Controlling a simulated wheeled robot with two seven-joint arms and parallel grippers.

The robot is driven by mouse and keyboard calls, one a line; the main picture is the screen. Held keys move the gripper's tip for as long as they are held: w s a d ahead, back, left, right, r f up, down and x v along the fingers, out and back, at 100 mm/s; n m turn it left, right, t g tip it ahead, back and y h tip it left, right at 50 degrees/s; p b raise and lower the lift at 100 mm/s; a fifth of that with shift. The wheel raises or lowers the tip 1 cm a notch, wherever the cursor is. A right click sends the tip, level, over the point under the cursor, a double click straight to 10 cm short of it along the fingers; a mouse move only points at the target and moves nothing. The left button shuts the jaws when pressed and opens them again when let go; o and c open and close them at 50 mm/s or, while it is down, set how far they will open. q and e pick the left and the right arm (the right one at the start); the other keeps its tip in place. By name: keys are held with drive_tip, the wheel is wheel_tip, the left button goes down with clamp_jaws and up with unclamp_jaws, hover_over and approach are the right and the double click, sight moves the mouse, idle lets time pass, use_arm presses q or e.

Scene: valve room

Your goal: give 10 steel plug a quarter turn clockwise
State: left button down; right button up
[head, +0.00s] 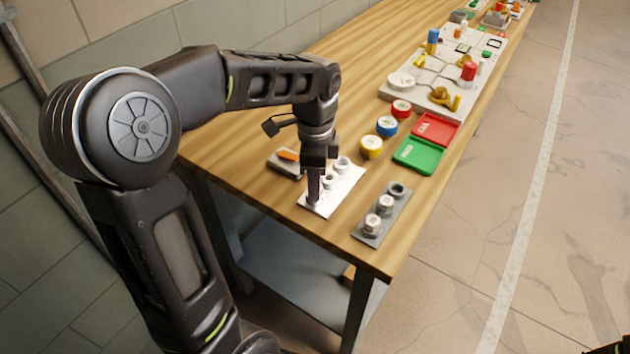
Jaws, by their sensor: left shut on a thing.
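My left gripper (314,196) points straight down at the near left end of the white plate (325,205). It is shut on a small light plug (314,204) at that end, which I take for the 10 steel plug. The fingers hide most of the plug, and I cannot read its number or tell how far it is turned. Two pale ring-shaped pieces (342,163) stand in a row farther along the same plate. My right gripper is not in view; only a dark piece of my own body shows at the bottom right corner.
A grey rack (371,232) with plugs stands right of the plate, near the table edge. A grey block with an orange part (285,160) lies left. Behind are red, blue and yellow round pieces (371,148), green (418,156) and red (436,129) trays, and a valve board (412,97).

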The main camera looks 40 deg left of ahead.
use_arm(q)
drive_tip(key=shift+f, duration=0.1)
drive_tip(key=c, duration=1.1)
unclamp_jaws()
drive_tip(key=shift+o, duration=0.7)
drive_tip(key=shift+w+a, duration=0.1)
drive_tip(key=shift+c, duration=0.7)
drive_tip(key=shift+o, duration=1.4)
drive_tip(key=shift+r, duration=0.2)
drive_tip(key=shift+w+r, duration=0.1)
drive_tip(key=shift+r, duration=0.15)
